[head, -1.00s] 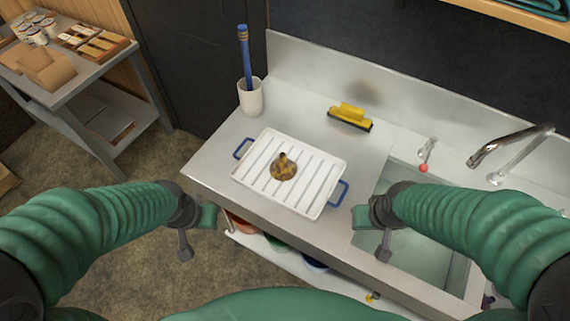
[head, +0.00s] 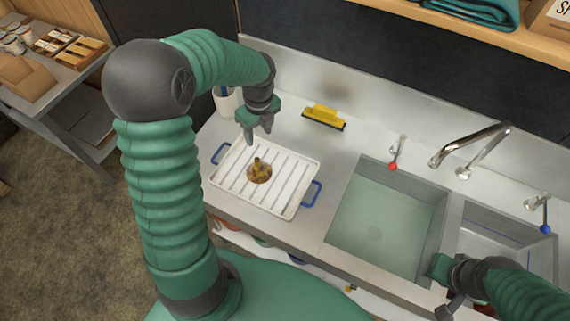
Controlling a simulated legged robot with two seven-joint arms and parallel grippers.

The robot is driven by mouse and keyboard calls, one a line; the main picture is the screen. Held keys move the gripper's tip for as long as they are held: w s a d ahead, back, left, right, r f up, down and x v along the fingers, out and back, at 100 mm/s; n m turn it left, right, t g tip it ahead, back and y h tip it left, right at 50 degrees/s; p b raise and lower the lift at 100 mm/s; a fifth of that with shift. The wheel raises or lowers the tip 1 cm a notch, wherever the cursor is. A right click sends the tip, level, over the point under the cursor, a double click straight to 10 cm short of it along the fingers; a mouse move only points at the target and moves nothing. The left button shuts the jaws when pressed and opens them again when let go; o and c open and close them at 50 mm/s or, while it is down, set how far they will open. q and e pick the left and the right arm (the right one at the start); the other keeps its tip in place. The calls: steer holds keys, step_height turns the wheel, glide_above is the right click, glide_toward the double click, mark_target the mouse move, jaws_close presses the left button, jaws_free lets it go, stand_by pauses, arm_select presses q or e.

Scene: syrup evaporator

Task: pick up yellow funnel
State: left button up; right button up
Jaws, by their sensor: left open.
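The yellow funnel (head: 259,171) is small and brownish-yellow. It rests wide end down, its narrow spout pointing up, on a white ribbed tray (head: 292,190) with blue handles. My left gripper (head: 258,135) is open and empty above the tray's far edge, fingers pointing down. It is just beyond the funnel in the picture and apart from it. My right gripper (head: 442,288) is at the lower right, by the sink's front edge, far from the funnel. Its jaw gap does not show clearly.
A yellow brush (head: 324,116) lies behind the tray. A white cup (head: 225,103) stands at the back left, partly hidden by my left arm. A sink basin (head: 388,215) and a curved faucet (head: 470,142) are to the right. The counter between tray and basin is clear.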

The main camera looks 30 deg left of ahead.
mark_target(258, 160)
arm_select(q)
steer(key=f, duration=0.4)
steer(key=a+f, duration=0.1)
steer(key=f, duration=0.6)
steer(key=shift+w+a+f+p, duration=0.15)
steer(key=shift+a+f+p, duration=0.05)
steer(key=shift+f+p, duration=0.15)
steer(key=f, duration=0.2)
steer(key=f+p, duration=0.1)
steer(key=f, duration=0.1)
steer(key=shift+s+a, duration=0.1)
steer(key=shift+s, duration=0.2)
steer(key=shift+a+f, duration=0.1)
steer(key=shift+f, duration=0.25)
steer(key=shift+w+f, duration=0.1)
steer(key=shift+f, duration=0.05)
jaws_close()
